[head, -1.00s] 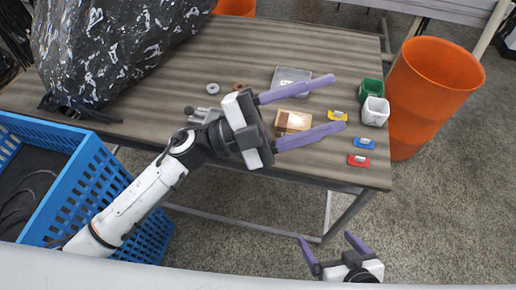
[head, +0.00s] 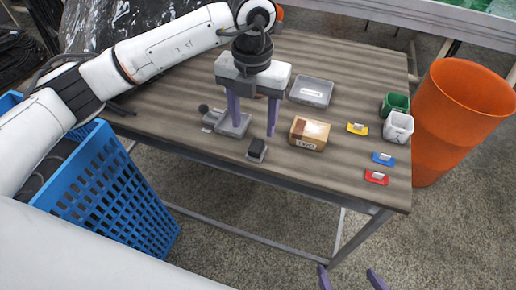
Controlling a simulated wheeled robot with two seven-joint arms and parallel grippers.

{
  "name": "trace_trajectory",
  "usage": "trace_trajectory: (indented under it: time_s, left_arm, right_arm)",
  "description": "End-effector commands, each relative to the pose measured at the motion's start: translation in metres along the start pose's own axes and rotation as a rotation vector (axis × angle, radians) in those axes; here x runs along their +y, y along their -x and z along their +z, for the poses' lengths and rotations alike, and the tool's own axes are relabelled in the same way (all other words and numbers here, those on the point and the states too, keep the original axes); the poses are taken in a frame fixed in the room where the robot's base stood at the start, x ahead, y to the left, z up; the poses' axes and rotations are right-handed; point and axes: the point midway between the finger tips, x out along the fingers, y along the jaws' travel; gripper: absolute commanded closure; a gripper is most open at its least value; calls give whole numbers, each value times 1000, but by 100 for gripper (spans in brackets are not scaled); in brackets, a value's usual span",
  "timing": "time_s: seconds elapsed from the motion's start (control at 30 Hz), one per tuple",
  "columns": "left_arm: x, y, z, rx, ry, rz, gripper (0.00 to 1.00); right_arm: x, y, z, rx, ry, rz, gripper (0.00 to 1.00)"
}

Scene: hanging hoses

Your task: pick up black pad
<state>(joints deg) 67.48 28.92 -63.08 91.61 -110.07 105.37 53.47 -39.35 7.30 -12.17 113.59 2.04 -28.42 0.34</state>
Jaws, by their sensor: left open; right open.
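A small black pad (head: 257,146) on a light grey base lies near the front edge of the wooden table. My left gripper (head: 253,129) points down over the table. Its two purple fingers are apart, with nothing seen between them. The fingertips show just behind the pad, and the right one appears close to it. I cannot tell their exact height above the table. My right gripper (head: 348,273) shows only as two spread purple fingertips at the bottom edge, off the table. It is open and looks empty.
A grey metal stand (head: 232,126) is beside the left finger. A blue crate (head: 110,195) stands at left.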

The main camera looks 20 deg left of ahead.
Motion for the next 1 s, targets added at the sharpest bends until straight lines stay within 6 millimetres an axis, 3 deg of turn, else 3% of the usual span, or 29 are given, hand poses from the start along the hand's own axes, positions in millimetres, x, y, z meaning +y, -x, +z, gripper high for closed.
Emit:
trace_trajectory:
  time_s: [0.53, 0.8, 0.87, 1.0]
  left_arm:
    - [-8, -67, -4, 4, -2, -4, 47]
    - [-8, -74, -4, 1, -3, -4, 47]
    - [-8, -74, -4, 1, -3, -4, 54]
    - [-8, -74, -4, 1, -3, -4, 77]
  right_arm:
    - [0, 2, -3, 4, -3, 0, 8]
    - [1, 2, -2, 2, -3, 1, 8]
    - [1, 2, -2, 2, -3, 2, 8]
    - [1, 2, -2, 1, -3, 2, 8]
